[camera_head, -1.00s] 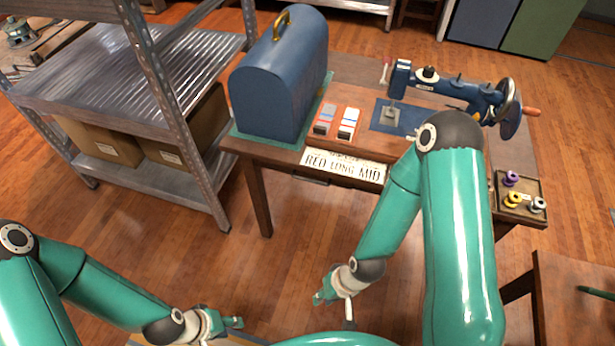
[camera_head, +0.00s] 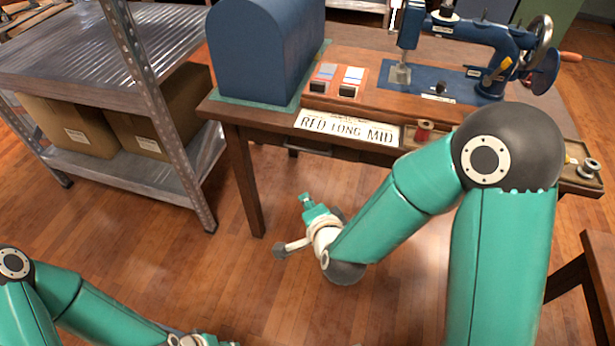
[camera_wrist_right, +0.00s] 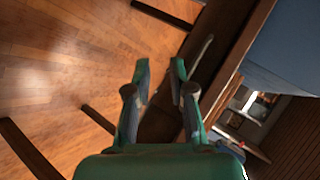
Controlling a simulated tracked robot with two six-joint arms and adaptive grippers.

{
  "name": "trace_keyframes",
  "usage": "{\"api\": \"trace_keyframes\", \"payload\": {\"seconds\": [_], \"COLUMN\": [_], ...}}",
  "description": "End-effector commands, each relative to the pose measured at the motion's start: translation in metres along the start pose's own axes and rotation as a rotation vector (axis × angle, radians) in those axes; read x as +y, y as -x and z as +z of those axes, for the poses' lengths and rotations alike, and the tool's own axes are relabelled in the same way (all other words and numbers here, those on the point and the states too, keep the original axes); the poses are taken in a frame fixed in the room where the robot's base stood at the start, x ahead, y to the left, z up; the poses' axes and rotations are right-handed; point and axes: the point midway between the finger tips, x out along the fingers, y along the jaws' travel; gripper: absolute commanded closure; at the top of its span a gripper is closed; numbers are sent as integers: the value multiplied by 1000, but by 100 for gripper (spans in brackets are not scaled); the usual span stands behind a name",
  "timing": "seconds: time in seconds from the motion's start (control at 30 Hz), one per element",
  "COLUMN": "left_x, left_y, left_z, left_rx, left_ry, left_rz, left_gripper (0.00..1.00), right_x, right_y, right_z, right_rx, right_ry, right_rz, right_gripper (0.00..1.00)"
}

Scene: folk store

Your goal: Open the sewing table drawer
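The wooden sewing table (camera_head: 238,112) stands ahead of me in the head view. Its drawer front is mostly hidden under the table's front edge and a sign reading RED LONG MID (camera_head: 347,128). Part of a grey handle (camera_head: 305,152) shows below the sign. In the right wrist view a thin grey bar, apparently the handle (camera_wrist_right: 203,48), lies just right of the fingertips. My right gripper (camera_head: 307,201) is below and in front of the table edge, its fingers spread and empty in the wrist view (camera_wrist_right: 160,70). My left gripper (camera_head: 205,341) is cut off at the bottom edge.
A blue domed case (camera_head: 262,50), two small switches (camera_head: 337,78) and a blue sewing machine (camera_head: 470,45) stand on the table. A metal shelf (camera_head: 165,178) with cardboard boxes is close on the left. Open floor lies before the table.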

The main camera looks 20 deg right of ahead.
Motion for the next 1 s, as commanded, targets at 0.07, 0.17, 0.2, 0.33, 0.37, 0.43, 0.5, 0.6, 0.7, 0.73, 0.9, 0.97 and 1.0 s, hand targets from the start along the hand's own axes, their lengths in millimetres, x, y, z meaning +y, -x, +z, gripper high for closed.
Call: {"api": "trace_keyframes", "payload": {"seconds": [0.07, 0.17, 0.2, 0.33, 0.37, 0.43, 0.5, 0.6, 0.7, 0.73, 0.9, 0.97, 1.0], "left_x": [-16, -24, -26, -31, -31, -32, -32, -32, -32, -32, -34, -34, -34], "left_y": [-44, -66, -73, -85, -87, -88, -88, -88, -89, -90, -94, -95, -96], "left_z": [0, -1, -1, -1, -1, -1, -1, -1, -1, -1, -1, -1, -1], "left_rx": [0, 0, 1, 1, 1, 1, 1, 1, 1, 1, 1, 1, 1], "left_ry": [0, 0, 0, 0, 0, 0, 0, 0, 0, 0, 0, 0, 0], "left_rz": [0, 0, 0, 0, 0, 0, 0, 0, 0, 0, 0, 0, 0], "left_gripper": [60, 60, 60, 60, 60, 60, 60, 60, 60, 60, 60, 60, 60], "right_x": [3, -8, -11, -18, -20, -22, -25, -28, -31, -33, -42, -45, -48], "right_y": [-9, -4, -1, 6, 8, 8, 6, -3, -18, -23, -57, -69, -78], "right_z": [-1, -10, -13, -20, -22, -24, -26, -29, -34, -34, -44, -47, -49], "right_rx": [67, 130, 147, 185, 190, 196, 199, 201, 202, 201, 201, 201, 200], "right_ry": [-120, -256, -300, -399, -414, -434, -444, -444, -443, -443, -442, -441, -441], "right_rz": [-99, -198, -231, -304, -313, -328, -334, -333, -331, -332, -331, -331, -332], "right_gripper": [78, 78, 78, 78, 78, 78, 78, 78, 78, 78, 78, 78, 78]}}
